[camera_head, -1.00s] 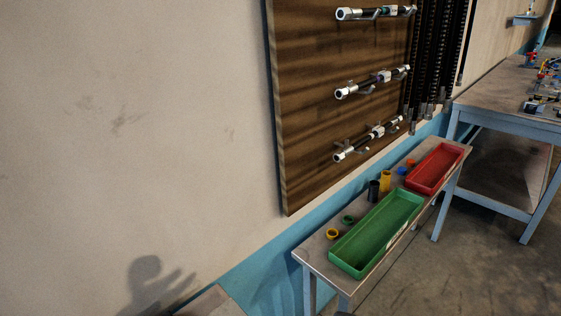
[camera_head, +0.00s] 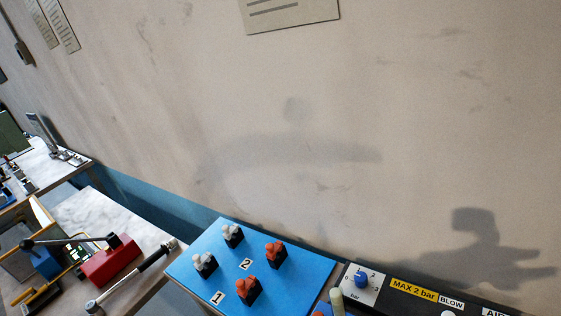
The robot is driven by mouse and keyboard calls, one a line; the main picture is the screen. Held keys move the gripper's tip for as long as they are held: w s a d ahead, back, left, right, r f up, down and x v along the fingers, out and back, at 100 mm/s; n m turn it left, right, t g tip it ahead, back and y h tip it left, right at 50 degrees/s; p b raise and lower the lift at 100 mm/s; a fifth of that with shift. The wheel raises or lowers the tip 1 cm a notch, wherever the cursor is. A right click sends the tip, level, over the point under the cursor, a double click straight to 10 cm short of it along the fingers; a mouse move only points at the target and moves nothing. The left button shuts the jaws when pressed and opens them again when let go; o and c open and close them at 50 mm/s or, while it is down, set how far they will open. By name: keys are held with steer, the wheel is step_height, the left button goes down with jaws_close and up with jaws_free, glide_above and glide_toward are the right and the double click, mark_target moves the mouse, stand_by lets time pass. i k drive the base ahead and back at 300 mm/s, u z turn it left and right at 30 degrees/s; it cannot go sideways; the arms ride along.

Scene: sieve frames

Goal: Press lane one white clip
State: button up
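A blue board (camera_head: 222,262) stands at the bottom centre, with labels 1 (camera_head: 218,298) and 2 (camera_head: 246,264). Two white clips sit on it in dark holders. One white clip (camera_head: 205,262) is nearer, in the row by label 1. The other white clip (camera_head: 233,233) is farther back, by label 2. Two orange clips sit to their right, one nearer (camera_head: 245,288) and one farther (camera_head: 275,252). My gripper is not in view; only shadows show on the wall.
A panel with a blue knob (camera_head: 362,280) and a "MAX 2 bar" label (camera_head: 414,289) is at the lower right. A red block (camera_head: 108,260) and a black-handled tool (camera_head: 135,277) lie on the left bench. The wall (camera_head: 300,130) fills the upper view.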

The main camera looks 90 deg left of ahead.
mark_target(199, 261)
steer(key=u, duration=2.55)
steer(key=k, duration=0.85)
steer(key=u, duration=0.05)
steer(key=i, duration=0.85)
steer(key=z, duration=0.5)
